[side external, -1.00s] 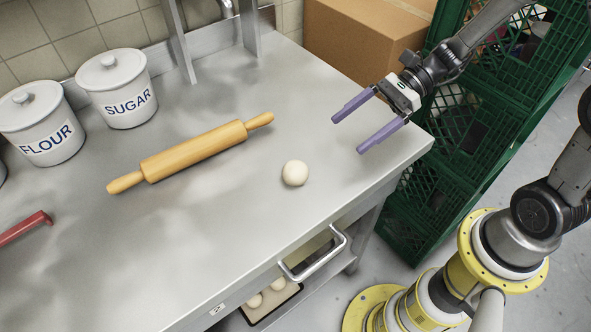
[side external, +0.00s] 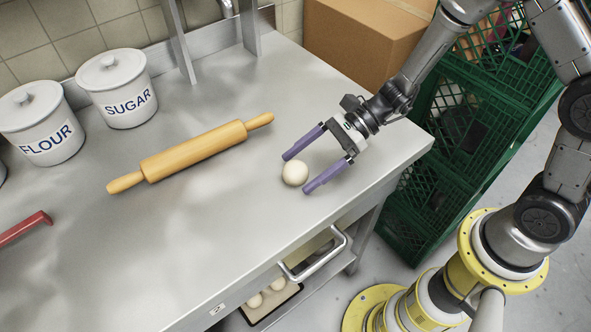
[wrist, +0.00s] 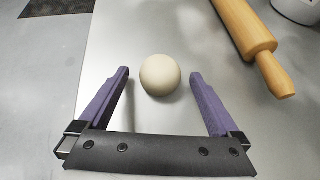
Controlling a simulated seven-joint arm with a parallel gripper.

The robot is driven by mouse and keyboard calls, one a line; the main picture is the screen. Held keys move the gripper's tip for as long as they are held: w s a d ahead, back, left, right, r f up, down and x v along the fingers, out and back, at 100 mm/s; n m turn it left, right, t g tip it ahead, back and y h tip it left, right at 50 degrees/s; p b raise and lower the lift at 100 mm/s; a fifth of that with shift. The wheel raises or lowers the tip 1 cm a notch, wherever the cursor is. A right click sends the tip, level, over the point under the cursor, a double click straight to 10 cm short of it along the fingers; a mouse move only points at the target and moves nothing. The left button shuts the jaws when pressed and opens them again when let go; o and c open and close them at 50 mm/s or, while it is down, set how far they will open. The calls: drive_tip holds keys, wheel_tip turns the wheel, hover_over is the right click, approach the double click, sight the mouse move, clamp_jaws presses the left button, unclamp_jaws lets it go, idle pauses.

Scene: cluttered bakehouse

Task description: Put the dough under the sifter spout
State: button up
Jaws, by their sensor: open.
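A small round ball of pale dough (side external: 295,173) lies on the steel worktop. My gripper (side external: 295,174) is open, low over the worktop, with one purple finger on either side of the dough in the side view. In the wrist view the dough (wrist: 160,75) lies between and slightly beyond the two fingertips (wrist: 160,73), with a gap on each side. It does not look gripped. No sifter or spout can be made out in these frames.
A wooden rolling pin (side external: 190,154) lies to the left of the dough. White canisters marked FLOUR (side external: 42,124) and SUGAR (side external: 117,90) stand at the back left. A red handle (side external: 24,228) shows at the left edge. A cardboard box (side external: 365,40) and green crates (side external: 470,125) stand beyond the worktop.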

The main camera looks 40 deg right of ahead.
drive_tip(key=shift+a, duration=0.1)
drive_tip(key=shift+c, duration=0.3)
drive_tip(key=c, duration=0.9)
drive_tip(key=shift+c, duration=0.6)
drive_tip(key=shift+r, duration=0.1)
